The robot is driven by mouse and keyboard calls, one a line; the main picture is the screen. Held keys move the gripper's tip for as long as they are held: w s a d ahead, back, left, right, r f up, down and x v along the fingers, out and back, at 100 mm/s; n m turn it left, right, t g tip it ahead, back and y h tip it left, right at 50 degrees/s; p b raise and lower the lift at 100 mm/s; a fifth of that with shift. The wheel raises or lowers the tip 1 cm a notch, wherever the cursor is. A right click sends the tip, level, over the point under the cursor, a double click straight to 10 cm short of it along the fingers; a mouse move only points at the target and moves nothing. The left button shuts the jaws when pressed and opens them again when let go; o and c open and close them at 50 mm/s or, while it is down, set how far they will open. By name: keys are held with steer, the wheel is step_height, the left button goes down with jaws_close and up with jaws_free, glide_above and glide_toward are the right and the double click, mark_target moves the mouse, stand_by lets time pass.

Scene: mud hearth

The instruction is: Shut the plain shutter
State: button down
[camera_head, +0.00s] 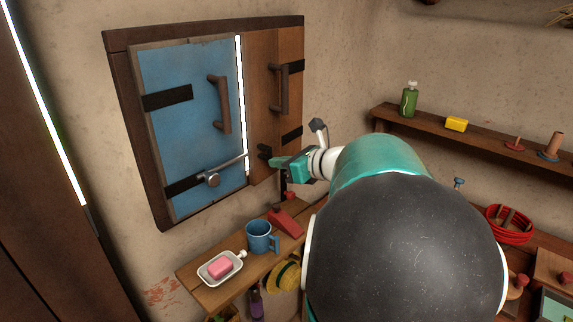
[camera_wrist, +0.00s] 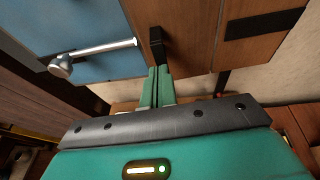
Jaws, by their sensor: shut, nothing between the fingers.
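The plain wooden shutter (camera_head: 261,85) is the right leaf of the wall window. It has a dark handle, dark straps and a black catch (camera_wrist: 157,42) low on its free edge. A bright gap separates it from the blue shutter (camera_head: 190,75), so the two do not meet. The blue shutter carries a metal latch bar (camera_head: 226,168) that points towards the catch. My gripper (camera_head: 273,161) is shut and empty in front of the plain shutter's lower part. In the wrist view its fingertips (camera_wrist: 160,70) are right by the catch; I cannot tell if they touch.
A low shelf under the window holds a soap dish (camera_head: 204,280), a blue mug (camera_head: 262,238) and a red block (camera_head: 286,223). A right wall shelf (camera_head: 470,135) holds a green bottle (camera_head: 409,100) and yellow block (camera_head: 456,124). My arm hides the lower middle.

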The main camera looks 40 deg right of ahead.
steer(key=shift+w+a, duration=0.3)
steer(key=shift+w, duration=0.3)
steer(key=shift+w+a, duration=0.25)
steer(key=shift+w, duration=0.35)
steer(key=shift+a+r, duration=0.1)
